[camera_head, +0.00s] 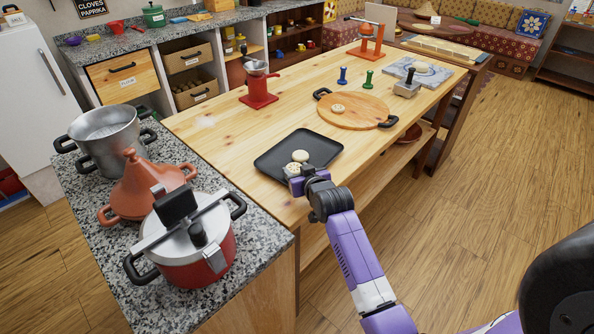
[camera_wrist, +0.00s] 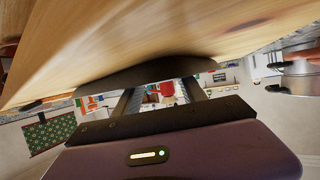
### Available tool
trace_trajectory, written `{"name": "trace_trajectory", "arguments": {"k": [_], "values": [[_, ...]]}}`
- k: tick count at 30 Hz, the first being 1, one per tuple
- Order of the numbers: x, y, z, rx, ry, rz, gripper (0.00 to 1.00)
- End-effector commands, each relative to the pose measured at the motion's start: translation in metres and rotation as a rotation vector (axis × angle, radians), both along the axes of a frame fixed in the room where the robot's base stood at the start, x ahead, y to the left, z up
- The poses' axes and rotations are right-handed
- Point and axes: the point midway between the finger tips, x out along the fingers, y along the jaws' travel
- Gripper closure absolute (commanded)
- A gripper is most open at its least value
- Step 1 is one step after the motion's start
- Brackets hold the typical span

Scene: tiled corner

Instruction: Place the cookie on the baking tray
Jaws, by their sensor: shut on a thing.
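The black square baking tray (camera_head: 325,148) lies on the near left part of the wooden table. A pale round cookie (camera_head: 300,156) is on the tray. My gripper (camera_head: 293,173) is at the tray's near edge, shut on a second pale cookie (camera_head: 291,168) beside the first. I cannot tell whether this held cookie touches the tray. Another cookie (camera_head: 338,108) lies on the round wooden board (camera_head: 365,112). In the wrist view, my gripper's fingers (camera_wrist: 160,95) reach toward a dark rounded shape that I cannot identify.
A red grinder (camera_head: 259,90) stands behind the tray. Blue and green stamps (camera_head: 368,79) stand past the board. A red pressure cooker (camera_head: 188,262), an orange tagine (camera_head: 135,187) and a steel pot (camera_head: 105,130) crowd the granite counter at left.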

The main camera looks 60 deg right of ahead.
Motion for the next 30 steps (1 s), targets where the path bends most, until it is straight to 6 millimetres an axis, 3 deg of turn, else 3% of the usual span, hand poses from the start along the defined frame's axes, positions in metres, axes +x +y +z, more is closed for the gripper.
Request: {"name": "trace_trajectory", "arguments": {"k": [1,2,5,17,30], "values": [[0.0,0.0,-0.003,0.0,0.0,0.0,0.9],[0.0,0.0,-0.002,0.0,0.0,0.0,0.47],[0.0,0.0,-0.002,0.0,0.0,0.0,0.3],[-0.005,0.005,0.004,0.0,0.0,0.001,0.3],[-0.064,0.053,0.035,0.0,0.0,0.001,0.3]]}}
